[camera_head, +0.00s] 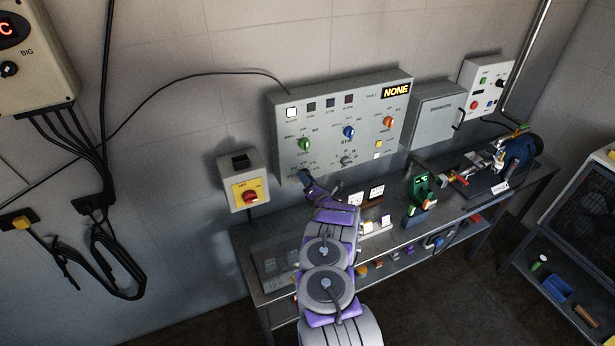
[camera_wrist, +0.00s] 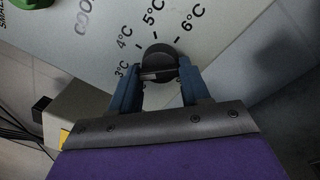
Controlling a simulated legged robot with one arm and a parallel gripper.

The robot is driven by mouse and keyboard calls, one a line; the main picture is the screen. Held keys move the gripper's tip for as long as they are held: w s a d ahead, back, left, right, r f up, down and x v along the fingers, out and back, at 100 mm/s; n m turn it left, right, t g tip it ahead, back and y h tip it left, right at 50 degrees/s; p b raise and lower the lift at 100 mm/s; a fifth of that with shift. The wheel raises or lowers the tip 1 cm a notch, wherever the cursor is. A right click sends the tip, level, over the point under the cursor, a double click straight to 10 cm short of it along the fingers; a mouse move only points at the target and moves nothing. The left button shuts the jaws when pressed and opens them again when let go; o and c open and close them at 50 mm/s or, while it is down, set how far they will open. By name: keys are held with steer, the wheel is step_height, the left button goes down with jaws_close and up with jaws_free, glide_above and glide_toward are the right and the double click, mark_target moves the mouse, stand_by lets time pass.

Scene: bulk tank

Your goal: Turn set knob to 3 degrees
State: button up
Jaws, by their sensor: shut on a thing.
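The set knob (camera_wrist: 159,62) is a round dark knob on the pale panel, with printed marks 3°C, 4°C, 5°C and 6°C around it in the wrist view. My gripper (camera_wrist: 160,78) has its two blue fingers on either side of the knob and is shut on it. A lighter bar on the knob lies roughly level across the picture. I cannot tell exactly which mark the knob points to. In the head view my gripper (camera_head: 303,177) is at the lower left of the grey control panel (camera_head: 330,108), and the set knob is hidden there.
The panel carries a green knob (camera_head: 305,144), a blue knob (camera_head: 349,131), an orange knob (camera_head: 388,121), a grey knob (camera_head: 347,160) and a NONE display (camera_head: 396,90). A cluttered bench (camera_head: 244,246) stands below.

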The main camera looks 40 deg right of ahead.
steer(key=shift+s+f, duration=0.15)
steer(key=shift+f, duration=0.25)
steer(key=o, duration=0.8)
steer(key=shift+o, duration=0.8)
steer(key=shift+w, duration=0.2)
steer(key=shift+o, duration=0.2)
steer(key=shift+d+r, duration=0.1)
steer(key=shift+d, duration=0.05)
steer(key=shift+s, duration=0.15)
steer(key=p+v, duration=0.3)
steer(key=v, duration=1.4)
steer(key=shift+d, duration=0.15)
